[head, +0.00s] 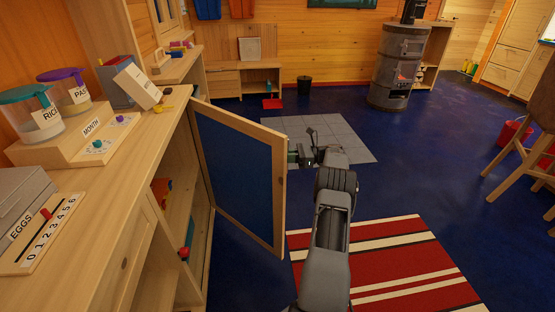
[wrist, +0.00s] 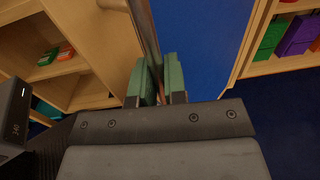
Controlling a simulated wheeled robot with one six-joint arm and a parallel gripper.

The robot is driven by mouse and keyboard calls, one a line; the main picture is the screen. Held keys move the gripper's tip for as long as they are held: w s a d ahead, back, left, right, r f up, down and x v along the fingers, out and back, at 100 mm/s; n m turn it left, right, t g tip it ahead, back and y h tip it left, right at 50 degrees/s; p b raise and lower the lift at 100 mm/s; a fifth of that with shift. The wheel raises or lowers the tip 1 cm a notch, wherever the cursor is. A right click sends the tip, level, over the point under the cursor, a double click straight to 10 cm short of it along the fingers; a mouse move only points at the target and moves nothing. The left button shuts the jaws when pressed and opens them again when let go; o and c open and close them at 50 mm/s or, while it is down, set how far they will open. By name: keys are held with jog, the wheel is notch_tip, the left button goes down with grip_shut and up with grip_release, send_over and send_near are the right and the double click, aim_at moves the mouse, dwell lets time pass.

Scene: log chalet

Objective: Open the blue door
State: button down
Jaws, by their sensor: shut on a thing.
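The blue door (head: 240,165) is a pale wooden frame around a blue panel. In the head view it stands swung well out from the wooden cabinet on the left, with shelves showing behind its hinge side. My gripper (head: 303,156) is at the door's free edge, on its far side. In the wrist view the blue panel (wrist: 195,45) fills the top middle. There the green fingers of my gripper (wrist: 158,82) are closed around an upright grey-brown bar (wrist: 146,38), which looks like the door's handle. The grip itself is partly hidden by the fingers.
The cabinet top (head: 150,160) on the left holds jars, labelled boxes and a number board. A striped rug (head: 400,265) lies at front right and a grey tiled patch (head: 345,140) behind my arm. A stove (head: 398,70) stands at the back. Blue floor around is mostly clear.

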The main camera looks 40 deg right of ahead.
jog(key=shift+w+d, duration=0.3)
jog(key=shift+d, duration=0.15)
jog(key=c, duration=1.4)
grip_release()
jog(key=shift+w+a, duration=0.1)
jog(key=shift+a, duration=0.05)
jog(key=shift+o, duration=1)
jog(key=shift+d, duration=0.2)
jog(key=shift+d, duration=0.1)
jog(key=v, duration=0.7)
